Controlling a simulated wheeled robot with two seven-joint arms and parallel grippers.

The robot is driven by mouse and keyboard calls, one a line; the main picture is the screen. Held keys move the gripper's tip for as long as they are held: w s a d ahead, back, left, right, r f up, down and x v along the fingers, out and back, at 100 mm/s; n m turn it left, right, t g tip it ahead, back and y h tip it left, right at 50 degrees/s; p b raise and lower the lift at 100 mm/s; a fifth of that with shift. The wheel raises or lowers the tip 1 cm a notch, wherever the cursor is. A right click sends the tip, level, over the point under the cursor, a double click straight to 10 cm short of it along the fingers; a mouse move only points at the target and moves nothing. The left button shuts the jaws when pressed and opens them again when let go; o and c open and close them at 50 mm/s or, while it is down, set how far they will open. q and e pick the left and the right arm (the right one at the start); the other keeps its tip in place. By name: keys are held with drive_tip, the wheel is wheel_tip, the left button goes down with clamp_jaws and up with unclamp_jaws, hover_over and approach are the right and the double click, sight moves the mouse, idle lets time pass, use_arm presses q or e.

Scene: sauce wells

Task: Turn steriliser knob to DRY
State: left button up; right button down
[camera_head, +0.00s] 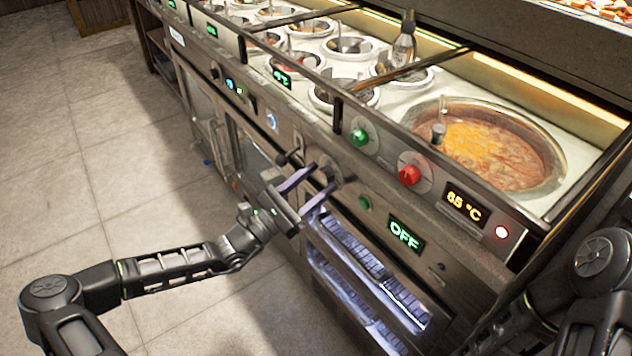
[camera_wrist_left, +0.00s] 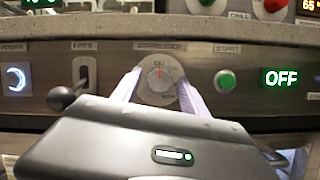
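The steriliser knob (camera_wrist_left: 159,74) is a round grey dial on the steel front panel, its red pointer line roughly upright in the left wrist view. My left gripper (camera_wrist_left: 160,88) is open, with one pale purple finger on each side of the knob. I cannot tell whether either finger touches it. In the head view the left gripper (camera_head: 323,178) reaches the panel from the left. The display (camera_head: 405,233) beside the knob reads OFF in green. My right gripper is out of view.
A green start button (camera_wrist_left: 225,81) sits right of the knob, and a black-balled lever (camera_wrist_left: 67,95) sits left of it. Red (camera_head: 410,175) and green (camera_head: 359,137) knobs are on the panel above. A lit glass-fronted compartment (camera_head: 365,270) is below. Floor at left is clear.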

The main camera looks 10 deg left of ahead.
use_arm(q)
clamp_jaws()
idle(0.3)
drive_tip(key=shift+m, duration=0.3)
